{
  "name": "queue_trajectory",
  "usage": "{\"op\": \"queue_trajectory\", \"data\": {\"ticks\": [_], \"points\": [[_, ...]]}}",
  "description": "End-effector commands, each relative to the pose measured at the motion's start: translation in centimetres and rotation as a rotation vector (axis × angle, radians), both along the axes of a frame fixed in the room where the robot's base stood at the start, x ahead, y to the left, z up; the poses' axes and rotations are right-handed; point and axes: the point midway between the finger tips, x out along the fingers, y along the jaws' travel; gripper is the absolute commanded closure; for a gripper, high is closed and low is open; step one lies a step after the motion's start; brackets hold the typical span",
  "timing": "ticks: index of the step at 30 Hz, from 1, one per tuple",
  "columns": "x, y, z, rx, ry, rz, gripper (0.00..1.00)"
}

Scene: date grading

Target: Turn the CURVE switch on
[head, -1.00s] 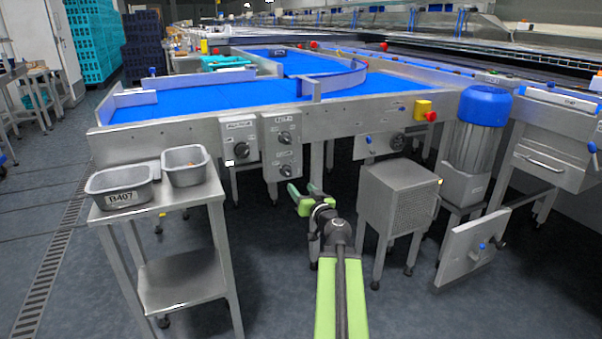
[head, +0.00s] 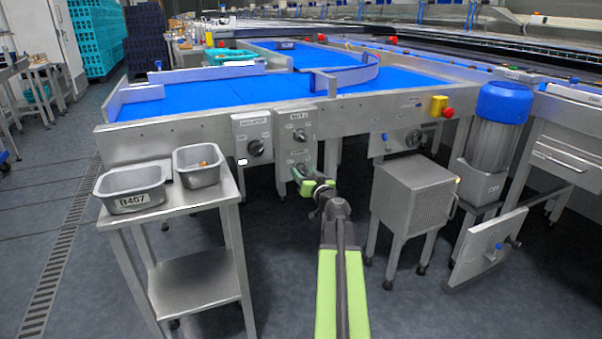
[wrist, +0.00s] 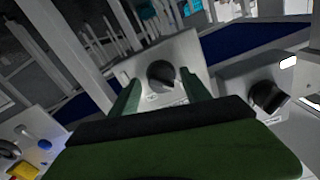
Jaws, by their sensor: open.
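A grey two-knob switch box (head: 312,132) hangs on the front of the conveyor frame. Its upper black knob (head: 299,135) is in clear view. Its lower knob is mostly hidden by my gripper (head: 301,180) in the head view. In the wrist view a black knob (wrist: 161,76) on a grey plate lies ahead, between the two green fingers of my open gripper (wrist: 160,90). The fingers appear apart from the knob, one on each side; the exact distance is unclear. The labels are too small to read, so I cannot tell which knob is CURVE.
A single-knob box (head: 253,125) hangs just left; its knob also shows in the wrist view (wrist: 270,97). A steel table (head: 192,275) with two grey bins stands at the left. A vented box (head: 415,195) stands close at the right. A red emergency button (head: 448,113) sits beyond it.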

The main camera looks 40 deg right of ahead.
Motion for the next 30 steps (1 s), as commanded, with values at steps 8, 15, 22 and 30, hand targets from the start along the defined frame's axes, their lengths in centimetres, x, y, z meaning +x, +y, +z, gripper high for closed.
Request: {"op": "queue_trajectory", "data": {"ticks": [8, 15, 22, 30], "points": [[0.14, 0.22, 0.00, 0.000, 0.000, 0.003, 0.72], [0.17, 0.25, -0.01, 0.000, 0.000, 0.003, 1.00], [0.36, 0.36, -0.02, 0.011, -0.004, 0.004, 1.00], [0.29, 0.46, -0.04, 0.120, -0.048, 0.004, 1.00]]}}
